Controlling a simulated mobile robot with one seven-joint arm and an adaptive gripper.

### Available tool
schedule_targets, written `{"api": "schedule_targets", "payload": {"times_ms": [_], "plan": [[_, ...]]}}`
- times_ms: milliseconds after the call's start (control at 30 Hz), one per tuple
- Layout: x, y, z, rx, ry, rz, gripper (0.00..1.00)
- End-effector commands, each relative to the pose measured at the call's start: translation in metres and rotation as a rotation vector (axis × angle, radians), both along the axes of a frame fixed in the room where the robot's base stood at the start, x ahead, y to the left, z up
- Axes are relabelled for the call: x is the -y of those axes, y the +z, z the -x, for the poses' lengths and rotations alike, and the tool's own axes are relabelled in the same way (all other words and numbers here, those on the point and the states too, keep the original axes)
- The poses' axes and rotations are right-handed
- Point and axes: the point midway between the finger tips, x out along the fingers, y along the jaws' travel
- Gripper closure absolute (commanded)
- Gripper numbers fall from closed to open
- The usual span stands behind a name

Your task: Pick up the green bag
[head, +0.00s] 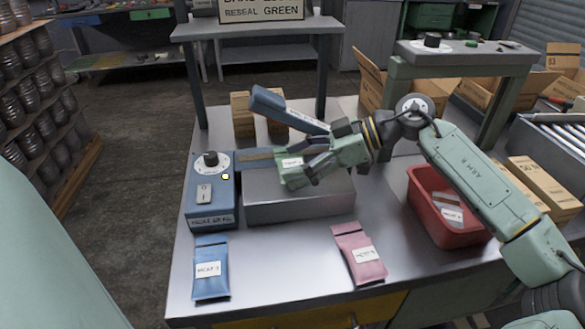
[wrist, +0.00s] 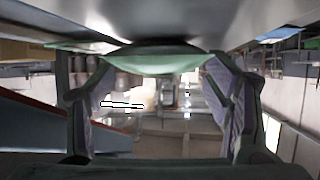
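The green bag (head: 291,164), with a white label, is at the metal block (head: 300,207) beside the blue sealer (head: 205,198), under the sealer's raised blue arm (head: 285,109). My gripper (head: 310,166) is at the bag's right side, low over the block, and covers part of it. In the wrist view the green bag (wrist: 160,64) spans the upper gap between the fingers. The fingers of my gripper (wrist: 163,103) stand wide apart there. I cannot tell whether they touch the bag.
A blue bag (head: 211,270) and a pink bag (head: 359,255) lie on the front of the table. A red bin (head: 420,209) with a labelled packet inside stands at the right. Cardboard boxes (head: 242,113) stand behind the sealer. The table between the blue and pink bags is clear.

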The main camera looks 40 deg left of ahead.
Motion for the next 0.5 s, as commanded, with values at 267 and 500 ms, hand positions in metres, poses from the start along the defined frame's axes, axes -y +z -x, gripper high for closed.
{"api": "schedule_targets", "payload": {"times_ms": [267,500], "plan": [[0.0001,0.0001,-0.0001,0.0,0.0,0.0,0.49],[0.0002,0.0,0.0,0.0,0.001,0.0,0.65]]}}
